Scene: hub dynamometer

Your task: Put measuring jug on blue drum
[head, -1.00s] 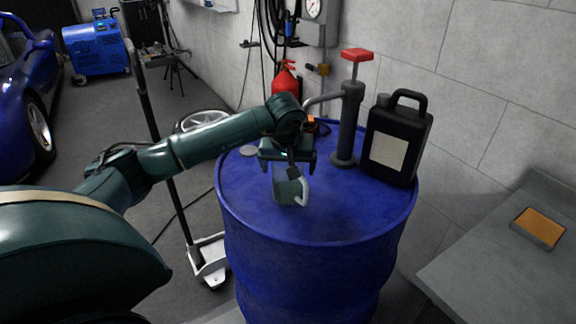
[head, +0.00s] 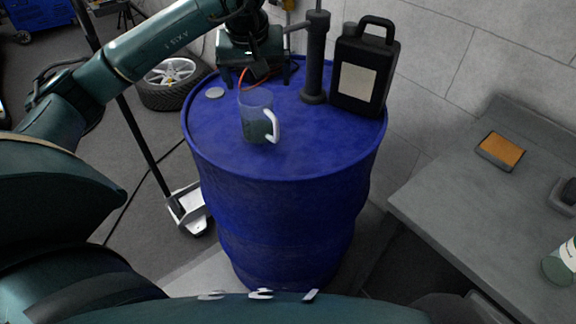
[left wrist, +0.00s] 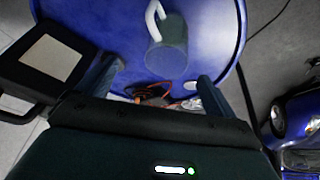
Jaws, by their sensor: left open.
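The measuring jug (head: 257,116) is translucent grey with a white handle. It stands upright on top of the blue drum (head: 310,160), near the middle of its lid. My left gripper (head: 258,78) is open and empty, above and just behind the jug, apart from it. In the left wrist view the jug (left wrist: 167,45) shows beyond the open fingers (left wrist: 158,80), on the blue drum lid (left wrist: 210,30). My right gripper does not show.
A black canister (head: 364,68) and a pump (head: 316,60) stand on the drum's back right, near the gripper. A small round cap (head: 215,92) lies at the lid's left. A grey bench (head: 450,190) with an orange-topped block (head: 501,151) is at right.

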